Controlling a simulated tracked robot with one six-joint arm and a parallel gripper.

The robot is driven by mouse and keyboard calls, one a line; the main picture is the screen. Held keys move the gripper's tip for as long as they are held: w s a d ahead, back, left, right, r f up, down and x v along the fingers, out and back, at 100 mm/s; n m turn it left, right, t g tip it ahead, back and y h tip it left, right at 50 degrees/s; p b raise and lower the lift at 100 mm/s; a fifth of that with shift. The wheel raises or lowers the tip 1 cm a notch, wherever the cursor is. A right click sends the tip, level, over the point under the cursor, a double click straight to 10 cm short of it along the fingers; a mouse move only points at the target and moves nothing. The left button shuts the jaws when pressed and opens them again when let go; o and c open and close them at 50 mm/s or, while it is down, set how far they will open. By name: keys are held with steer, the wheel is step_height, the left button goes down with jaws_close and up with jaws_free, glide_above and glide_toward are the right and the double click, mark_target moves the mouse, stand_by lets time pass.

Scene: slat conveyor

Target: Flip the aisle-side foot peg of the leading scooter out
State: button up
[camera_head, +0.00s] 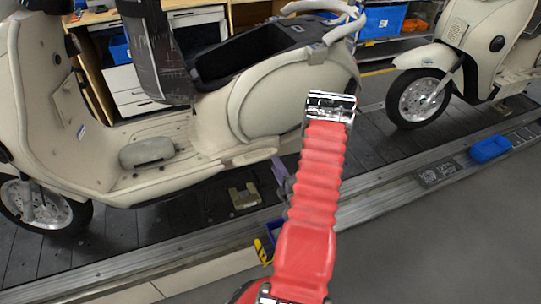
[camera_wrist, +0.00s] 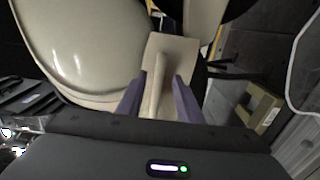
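The cream scooter (camera_head: 270,98) at the left stands upright on the conveyor, its floorboard and rear body facing me. In the wrist view, a beige foot peg (camera_wrist: 158,88) with a raised narrow rib sits beside the rounded body panel. My gripper (camera_wrist: 160,80) has its two purple fingers on either side of that rib, with gaps showing, so it looks open around it. In the head view my gripper (camera_head: 279,172) is low beside the scooter's lower rear edge, mostly hidden behind my red arm. The peg's contact with the fingers cannot be made out there.
A second cream scooter (camera_head: 468,52) stands farther right on the dark slat conveyor (camera_head: 120,232). A beige block (camera_head: 244,198) lies on the slats below the gripper. Grey floor is free at right.

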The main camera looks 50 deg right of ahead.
mark_target(270, 157)
steer(key=x, duration=0.7)
steer(key=shift+w, duration=0.1)
steer(key=shift+c, duration=0.5)
jaws_close()
steer(key=shift+f, duration=0.1)
